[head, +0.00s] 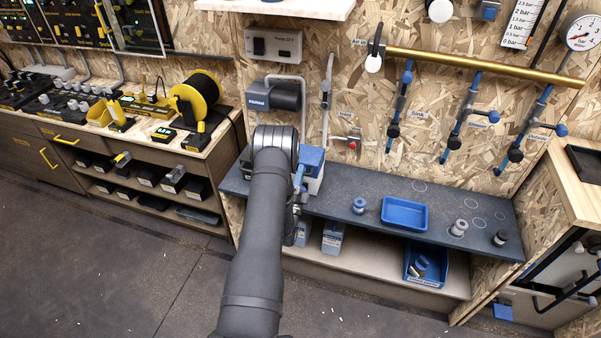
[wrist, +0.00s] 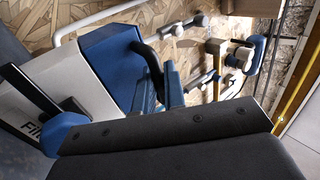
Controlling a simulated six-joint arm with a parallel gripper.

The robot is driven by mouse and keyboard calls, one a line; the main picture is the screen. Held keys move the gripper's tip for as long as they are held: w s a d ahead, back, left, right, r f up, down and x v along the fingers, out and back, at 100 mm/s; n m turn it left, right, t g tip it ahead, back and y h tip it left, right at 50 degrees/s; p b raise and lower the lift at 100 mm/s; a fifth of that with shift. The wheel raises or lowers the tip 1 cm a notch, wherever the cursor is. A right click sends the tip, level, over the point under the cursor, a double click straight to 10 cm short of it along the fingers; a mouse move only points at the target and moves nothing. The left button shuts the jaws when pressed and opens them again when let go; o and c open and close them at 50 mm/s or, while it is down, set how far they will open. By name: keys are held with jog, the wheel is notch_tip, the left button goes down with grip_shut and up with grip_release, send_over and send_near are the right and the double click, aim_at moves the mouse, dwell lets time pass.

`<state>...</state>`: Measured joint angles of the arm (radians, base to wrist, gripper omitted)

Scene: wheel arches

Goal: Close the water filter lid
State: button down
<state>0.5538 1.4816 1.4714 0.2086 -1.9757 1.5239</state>
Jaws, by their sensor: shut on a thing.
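The water filter is a white box (wrist: 45,100) with part of a "Fil…" label, next to my gripper. Its blue lid (wrist: 105,58) has a black curved handle (wrist: 150,62). My gripper's blue fingers (wrist: 160,92) are closed around the lower end of this handle. In the head view the blue lid (head: 313,156) shows at the bench's left part, over the white box (head: 314,184), and my gripper (head: 299,182) is beside it, partly hidden by my arm. I cannot tell whether the lid sits fully down.
The dark bench (head: 365,222) carries a blue tray (head: 404,213) and small cylindrical parts to the right. Grey pipes (head: 328,100) rise behind the filter. Blue-handled valves (head: 393,131) hang from a brass pipe (head: 480,64). The floor in front is mostly clear.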

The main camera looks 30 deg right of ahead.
jog(key=shift+d+f, duration=0.1)
jog(key=shift+d, duration=0.05)
jog(key=c, duration=1.6)
grip_release()
